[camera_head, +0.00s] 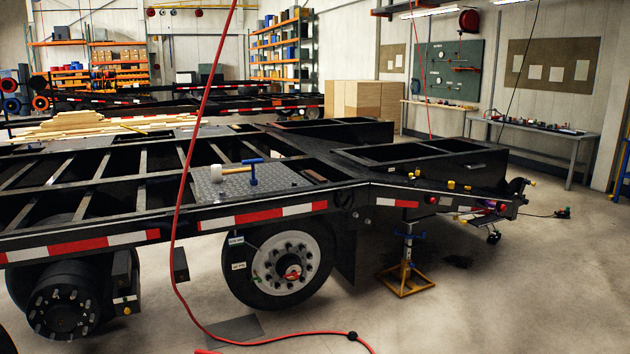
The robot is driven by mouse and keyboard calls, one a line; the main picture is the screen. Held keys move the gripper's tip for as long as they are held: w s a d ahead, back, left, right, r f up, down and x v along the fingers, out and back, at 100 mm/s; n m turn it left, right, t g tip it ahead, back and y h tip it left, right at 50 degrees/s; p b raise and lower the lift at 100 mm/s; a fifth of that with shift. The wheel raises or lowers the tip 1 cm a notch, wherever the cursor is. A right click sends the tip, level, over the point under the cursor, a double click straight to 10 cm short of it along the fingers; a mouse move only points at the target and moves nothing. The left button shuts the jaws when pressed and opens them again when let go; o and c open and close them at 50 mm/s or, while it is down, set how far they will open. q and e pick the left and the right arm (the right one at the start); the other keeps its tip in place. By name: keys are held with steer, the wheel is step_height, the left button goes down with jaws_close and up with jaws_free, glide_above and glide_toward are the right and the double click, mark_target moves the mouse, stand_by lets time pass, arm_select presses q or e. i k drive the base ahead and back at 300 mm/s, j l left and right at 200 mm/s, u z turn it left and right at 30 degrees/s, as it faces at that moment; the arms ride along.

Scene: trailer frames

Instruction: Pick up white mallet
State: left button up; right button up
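A mallet with a white head (216,173) and a pale handle lies on a grey diamond-plate panel (215,194) on top of the black trailer frame (350,180). Its handle points right, toward a blue T-shaped tool (253,172) that stands on the same panel. I cannot tell whether the handle touches the blue tool. Neither of my grippers shows in the head view.
A red hose (181,190) hangs in front of the trailer, left of the mallet, and runs along the floor. A wheel (283,270) and a yellow jack stand (405,280) are below the frame. Open concrete floor lies at the front right.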

mark_target(218, 173)
steer(key=i+l, duration=0.1)
steer(key=i, duration=1.2)
steer(key=i+l+u, duration=0.1)
steer(key=i, duration=0.55)
steer(key=i+l, duration=0.15)
steer(key=i, duration=0.45)
steer(key=i+l+u, duration=0.1)
steer(key=i, duration=0.55)
